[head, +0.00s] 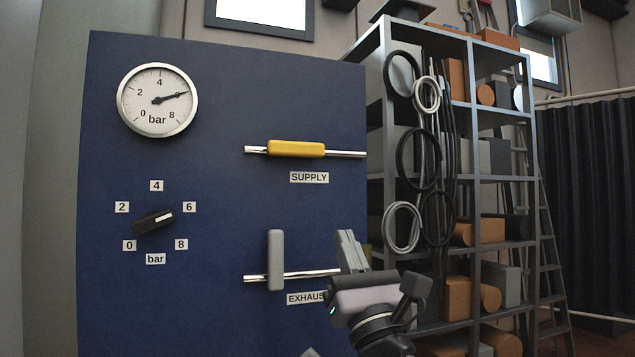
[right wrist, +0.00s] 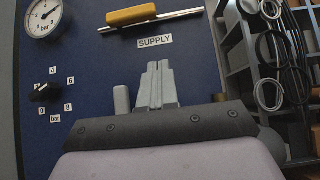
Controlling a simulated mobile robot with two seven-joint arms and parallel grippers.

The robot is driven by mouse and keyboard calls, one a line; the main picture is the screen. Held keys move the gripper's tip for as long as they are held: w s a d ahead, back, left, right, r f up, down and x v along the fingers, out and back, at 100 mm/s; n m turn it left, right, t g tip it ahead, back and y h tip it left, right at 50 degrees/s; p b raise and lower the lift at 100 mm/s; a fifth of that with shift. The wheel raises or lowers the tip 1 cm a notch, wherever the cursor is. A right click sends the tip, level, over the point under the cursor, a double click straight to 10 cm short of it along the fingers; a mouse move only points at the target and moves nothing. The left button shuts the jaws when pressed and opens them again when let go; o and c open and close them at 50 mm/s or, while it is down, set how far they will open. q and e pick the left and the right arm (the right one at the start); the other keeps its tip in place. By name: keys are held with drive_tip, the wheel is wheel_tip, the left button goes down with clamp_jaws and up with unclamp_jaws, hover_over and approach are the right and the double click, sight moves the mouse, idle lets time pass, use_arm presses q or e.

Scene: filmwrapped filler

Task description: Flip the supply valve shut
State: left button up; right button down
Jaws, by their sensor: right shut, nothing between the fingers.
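The yellow supply valve handle (head: 297,148) lies horizontal, in line with its bright pipe, above the SUPPLY label (head: 309,177) on the blue panel. It also shows in the right wrist view (right wrist: 131,15). My right gripper (head: 347,236) is shut and empty, below and right of the supply handle and clear of it. In the right wrist view its closed fingers (right wrist: 157,68) point up towards the panel below the SUPPLY label. A small grey tip at the bottom edge of the head view may be my left gripper; its jaws cannot be made out.
The grey exhaust handle (head: 275,260) stands upright across its pipe, left of my right gripper. A gauge (head: 157,100) reads about 6 bar. A black knob (head: 153,221) points towards 6. A metal shelf rack (head: 474,190) with hanging hoses stands to the right.

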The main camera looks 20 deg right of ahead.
sight(296, 149)
use_arm(q)
drive_tip(key=p, duration=0.1)
drive_tip(key=r+p, duration=0.1)
drive_tip(key=p, duration=0.1)
drive_tip(key=shift+s+a+r, duration=0.3)
drive_tip(key=shift+s+a, duration=0.05)
drive_tip(key=shift+a, duration=0.05)
use_arm(e)
drive_tip(key=x, duration=0.4)
drive_tip(key=s+r+x, duration=0.1)
drive_tip(key=x, duration=0.3)
drive_tip(key=s+r+x, duration=0.1)
drive_tip(key=x, duration=0.4)
use_arm(q)
drive_tip(key=shift+f, duration=0.15)
drive_tip(key=shift+s, duration=0.1)
use_arm(e)
drive_tip(key=shift+d+r, duration=0.1)
use_arm(q)
drive_tip(key=shift+s+r+p, duration=0.35)
drive_tip(key=shift+r+p, duration=0.15)
drive_tip(key=shift+p, duration=0.05)
use_arm(e)
drive_tip(key=shift+s+d+r+n+y, duration=0.1)
drive_tip(key=shift+r+n+y, duration=0.1)
drive_tip(key=shift+n+y, duration=0.5)
